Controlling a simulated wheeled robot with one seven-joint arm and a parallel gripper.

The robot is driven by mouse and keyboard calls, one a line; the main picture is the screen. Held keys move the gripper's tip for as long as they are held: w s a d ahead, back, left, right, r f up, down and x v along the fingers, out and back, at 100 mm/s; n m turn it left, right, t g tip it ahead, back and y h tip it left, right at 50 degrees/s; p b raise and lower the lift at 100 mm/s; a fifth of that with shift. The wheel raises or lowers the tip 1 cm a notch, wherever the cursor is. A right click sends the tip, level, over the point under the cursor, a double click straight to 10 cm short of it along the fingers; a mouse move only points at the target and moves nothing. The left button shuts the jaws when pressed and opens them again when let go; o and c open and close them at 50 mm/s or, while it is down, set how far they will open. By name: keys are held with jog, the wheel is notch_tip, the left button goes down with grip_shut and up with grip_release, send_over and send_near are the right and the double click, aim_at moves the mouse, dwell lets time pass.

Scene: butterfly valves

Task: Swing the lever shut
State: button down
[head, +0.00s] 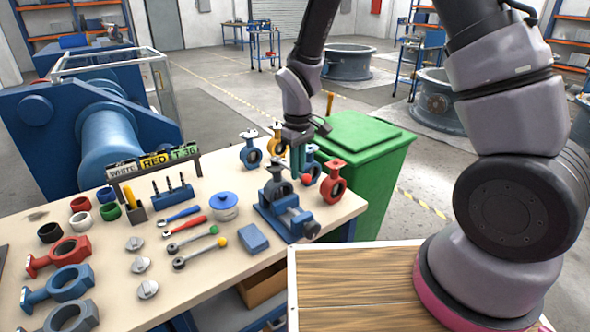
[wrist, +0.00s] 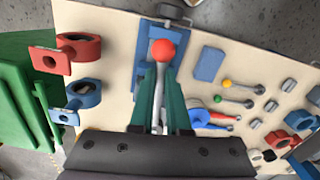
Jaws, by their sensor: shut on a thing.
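A grey butterfly valve (head: 278,187) stands in a blue vise (head: 288,216) near the right end of the bench. Its lever is a metal rod (wrist: 160,78) with a red ball knob (wrist: 162,49). The red knob also shows in the head view (head: 306,179), just below my gripper (head: 298,158). In the wrist view, the green fingers of my gripper (wrist: 160,92) lie on both sides of the rod and are shut on it, with the knob beyond the tips. The vise also shows behind the knob in the wrist view (wrist: 149,67). The valve disc's angle cannot be told.
A blue valve (head: 250,156), a yellow valve (head: 276,143) and a red valve (head: 333,186) stand close around the vise. A blue block (head: 253,239) and loose levers (head: 196,257) lie to its left. A green bin (head: 372,150) stands behind the bench.

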jog(key=w+d+n, duration=0.1)
jog(key=w+n, duration=1.2)
jog(key=n, duration=0.6)
jog(key=shift+w+d, duration=0.15)
jog(key=shift+w, duration=0.15)
dwell(2.0)
jog(key=c, duration=0.8)
grip_release()
